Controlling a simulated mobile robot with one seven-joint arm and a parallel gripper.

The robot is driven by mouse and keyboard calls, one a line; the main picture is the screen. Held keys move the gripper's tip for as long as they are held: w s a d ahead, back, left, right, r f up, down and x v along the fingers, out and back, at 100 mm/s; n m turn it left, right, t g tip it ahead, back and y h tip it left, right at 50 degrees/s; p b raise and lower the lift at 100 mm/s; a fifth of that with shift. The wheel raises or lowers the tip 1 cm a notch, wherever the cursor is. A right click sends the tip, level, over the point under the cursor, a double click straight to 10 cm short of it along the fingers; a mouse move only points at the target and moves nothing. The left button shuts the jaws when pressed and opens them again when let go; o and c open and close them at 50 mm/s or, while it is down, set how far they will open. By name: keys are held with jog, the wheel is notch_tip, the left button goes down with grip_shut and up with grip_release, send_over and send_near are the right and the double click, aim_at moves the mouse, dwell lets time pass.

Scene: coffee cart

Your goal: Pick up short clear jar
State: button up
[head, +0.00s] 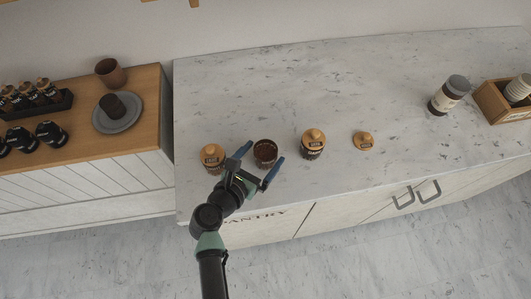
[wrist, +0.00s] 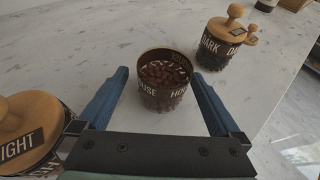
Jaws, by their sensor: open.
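The short clear jar (head: 265,152) stands upright and lidless on the marble counter, with dark brown beans inside. In the wrist view the jar (wrist: 164,80) shows a label reading "HOUSE" around its side. My gripper (head: 258,167) is open, with one blue finger to the left of the jar and one to the right. In the wrist view my gripper's fingers (wrist: 162,98) reach along both sides of the jar's near part, with visible gaps on each side. The jar is not held.
A wooden-lidded jar (head: 212,157) labelled "LIGHT" in the wrist view stands close left of my gripper. A lidded "DARK" jar (head: 313,144) stands to the right, with a loose wooden lid (head: 363,140) beyond it. The counter (head: 270,90) behind is clear.

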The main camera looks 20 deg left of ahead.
aim_at(271, 148)
jog(key=x, duration=0.4)
jog(key=shift+d+f, duration=0.2)
jog(key=shift+r, duration=0.1)
jog(key=c, duration=1.6)
